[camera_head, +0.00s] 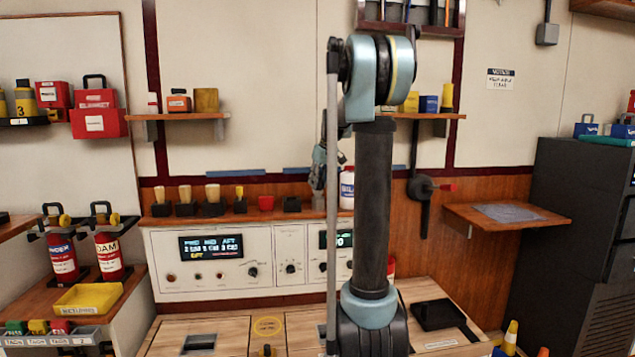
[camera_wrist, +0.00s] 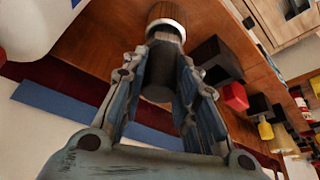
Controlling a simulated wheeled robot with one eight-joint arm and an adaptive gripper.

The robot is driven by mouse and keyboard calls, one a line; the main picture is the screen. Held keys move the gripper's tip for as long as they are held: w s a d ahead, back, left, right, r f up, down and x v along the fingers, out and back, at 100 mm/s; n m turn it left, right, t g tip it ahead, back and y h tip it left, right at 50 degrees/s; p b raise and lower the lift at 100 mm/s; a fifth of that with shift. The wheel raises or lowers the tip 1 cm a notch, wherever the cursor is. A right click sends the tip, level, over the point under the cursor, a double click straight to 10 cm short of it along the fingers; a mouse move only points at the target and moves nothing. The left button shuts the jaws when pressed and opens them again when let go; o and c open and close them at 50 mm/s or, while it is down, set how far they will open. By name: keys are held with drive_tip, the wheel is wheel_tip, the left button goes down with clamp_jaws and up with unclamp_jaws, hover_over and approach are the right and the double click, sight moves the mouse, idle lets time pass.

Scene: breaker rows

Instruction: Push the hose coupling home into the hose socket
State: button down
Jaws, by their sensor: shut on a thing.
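My gripper (camera_wrist: 158,85) points down over the wooden shelf and is shut on a dark cylindrical piece (camera_wrist: 158,72) with a pale ring and a brown, wood-like far end. This piece may be the hose coupling, but I cannot tell for sure. In the head view my gripper (camera_head: 318,172) is small and partly hidden behind my arm, just left of the white bottle, and the held piece is not clear there. I cannot pick out the hose socket in either view; my arm hides part of the panel and shelf.
A white bottle (camera_head: 347,187) stands close right of my gripper. A black block (camera_wrist: 215,60) and a red cup (camera_wrist: 235,97) stand close by on the shelf (camera_head: 160,221). A white control panel (camera_head: 215,258) lies below.

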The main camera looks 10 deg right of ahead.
drive_tip(key=shift+f, duration=0.6)
drive_tip(key=shift+f, duration=0.4)
drive_tip(key=shift+f, duration=0.1)
drive_tip(key=c, duration=1.2)
unclamp_jaws()
drive_tip(key=v, duration=1.2)
